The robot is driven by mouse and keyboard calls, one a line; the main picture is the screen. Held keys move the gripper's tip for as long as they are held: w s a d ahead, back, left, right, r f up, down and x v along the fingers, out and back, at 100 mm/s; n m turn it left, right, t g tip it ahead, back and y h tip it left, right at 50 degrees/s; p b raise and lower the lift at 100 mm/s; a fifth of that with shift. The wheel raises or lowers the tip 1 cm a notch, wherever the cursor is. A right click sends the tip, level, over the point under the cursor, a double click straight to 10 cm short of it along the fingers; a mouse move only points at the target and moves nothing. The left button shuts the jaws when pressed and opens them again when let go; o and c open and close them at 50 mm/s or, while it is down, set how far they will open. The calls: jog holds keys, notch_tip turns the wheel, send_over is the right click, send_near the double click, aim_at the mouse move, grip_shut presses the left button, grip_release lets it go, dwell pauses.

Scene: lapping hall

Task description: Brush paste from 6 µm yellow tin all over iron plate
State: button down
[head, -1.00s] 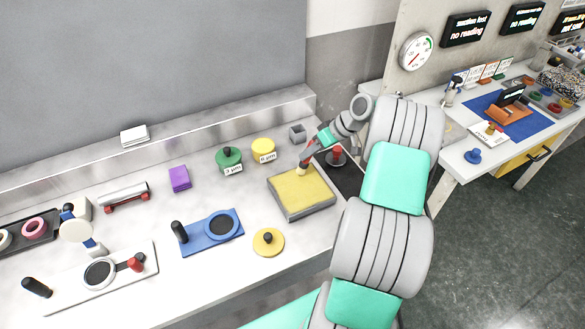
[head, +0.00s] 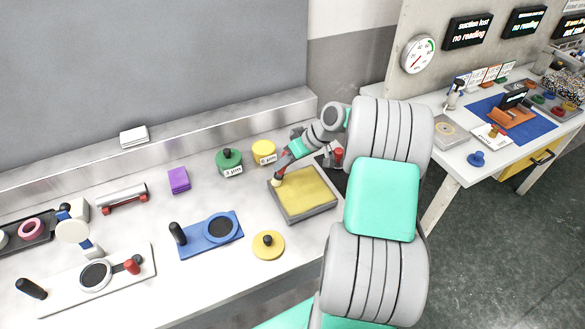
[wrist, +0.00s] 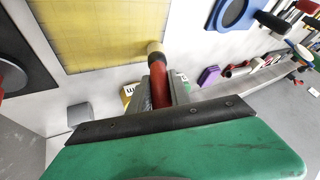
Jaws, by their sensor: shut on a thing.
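My gripper (head: 285,159) is shut on a brush with a red handle (wrist: 157,82) and a pale tip (head: 277,183). The brush tip is at the iron plate's far left corner in the head view, and at the plate's edge in the wrist view (wrist: 155,48); whether it touches is hard to tell. The square iron plate (head: 308,213) has a grey rim, and its top is almost wholly yellow (wrist: 100,30). The yellow tin (head: 264,147) stands open behind the plate with a white label. A yellow lid with a black knob (head: 268,244) lies in front.
A lidded green tin (head: 230,163) stands left of the yellow tin. A purple block (head: 179,180), a blue plate with a ring (head: 211,234) and a roller (head: 122,198) lie further left. A dark mat with a red-knobbed piece (head: 338,158) is right of the plate.

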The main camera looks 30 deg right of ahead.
jog(key=shift+a, duration=0.85)
jog(key=shift+r+p, duration=2.5)
jog(key=shift+r, duration=1.6)
